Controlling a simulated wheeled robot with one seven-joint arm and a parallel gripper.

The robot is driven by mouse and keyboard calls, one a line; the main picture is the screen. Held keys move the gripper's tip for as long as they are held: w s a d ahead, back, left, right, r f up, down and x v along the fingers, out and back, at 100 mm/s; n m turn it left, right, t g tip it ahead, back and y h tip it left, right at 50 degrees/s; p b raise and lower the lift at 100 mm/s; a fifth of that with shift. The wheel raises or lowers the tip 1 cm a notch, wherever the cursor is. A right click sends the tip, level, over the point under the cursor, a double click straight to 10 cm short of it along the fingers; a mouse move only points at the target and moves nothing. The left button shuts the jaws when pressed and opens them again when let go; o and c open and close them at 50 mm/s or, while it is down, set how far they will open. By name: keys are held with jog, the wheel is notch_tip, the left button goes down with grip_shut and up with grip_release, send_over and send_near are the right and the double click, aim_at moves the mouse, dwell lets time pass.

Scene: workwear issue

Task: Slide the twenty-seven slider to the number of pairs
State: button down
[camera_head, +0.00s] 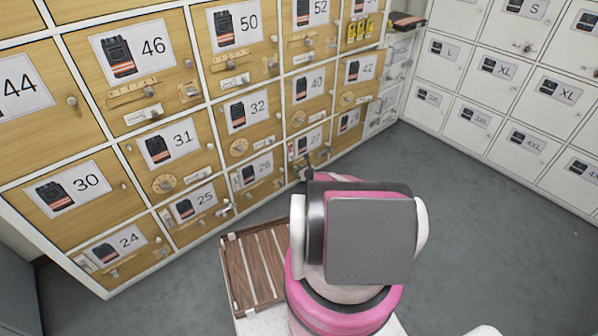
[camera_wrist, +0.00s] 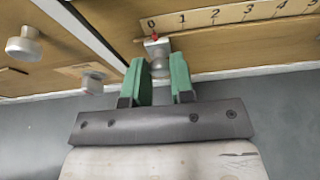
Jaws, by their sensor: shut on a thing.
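The door labelled 27 (camera_head: 309,140) is in the lower row in the head view, small and partly blocked by my arm. In the wrist view, a slider (camera_wrist: 157,48) with a pale metal knob sits at the left end of a wooden number scale (camera_wrist: 225,14). Its red pointer is at the 0 mark; marks 1 to 5 run to the right. My gripper (camera_wrist: 161,72) has its green fingers on either side of the knob and is shut on it.
Another round knob (camera_wrist: 23,46) and a small fitting (camera_wrist: 91,83) stand left of the gripper in the wrist view. A slatted wooden rack (camera_head: 252,272) stands left of my arm. White lockers (camera_head: 500,75) line the right side; the grey floor (camera_head: 480,230) there is clear.

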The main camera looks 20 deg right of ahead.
jog(key=d, duration=0.1)
jog(key=w+d, duration=0.1)
jog(key=shift+d, duration=0.3)
jog(key=c, duration=1)
grip_release()
jog(key=shift+a, duration=0.1)
jog(key=shift+o, duration=0.2)
jog(key=shift+s, duration=0.15)
jog(key=v, duration=1)
jog(key=shift+s+r, duration=0.2)
jog(key=shift+s, duration=0.05)
